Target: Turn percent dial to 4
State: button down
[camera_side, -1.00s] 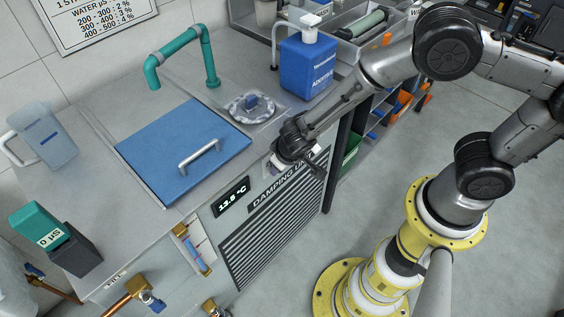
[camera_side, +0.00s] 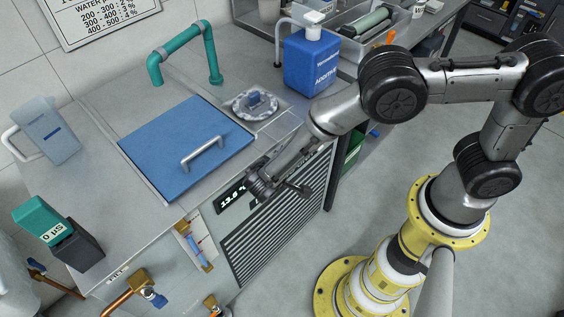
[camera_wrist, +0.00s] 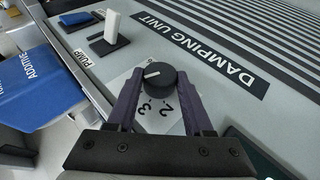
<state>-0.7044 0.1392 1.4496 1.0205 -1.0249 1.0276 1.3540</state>
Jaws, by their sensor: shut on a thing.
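The percent dial (camera_wrist: 160,78) is a round black knob with a white pointer mark, on a pale plate on the damping unit's front panel. The digits 2 and 3 show on the plate below it in the wrist view; other digits are hidden. The white mark points toward the left of that view. My gripper (camera_wrist: 158,90) has a purple-grey finger on each side of the dial and is shut on it. In the side view my gripper (camera_side: 257,189) is at the panel beside the temperature display (camera_side: 231,196), and the dial is hidden behind it.
The PUMP switch (camera_wrist: 111,28) with a white lever stands beyond the dial. The blue additive container (camera_side: 310,66) is on the counter. The blue lid (camera_side: 185,145) with its handle lies above the panel. A ventilation grille (camera_side: 280,220) is below.

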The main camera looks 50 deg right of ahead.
dwell(0.3)
jog(key=shift+c, duration=1.5)
grip_release()
jog(key=v, duration=1.4)
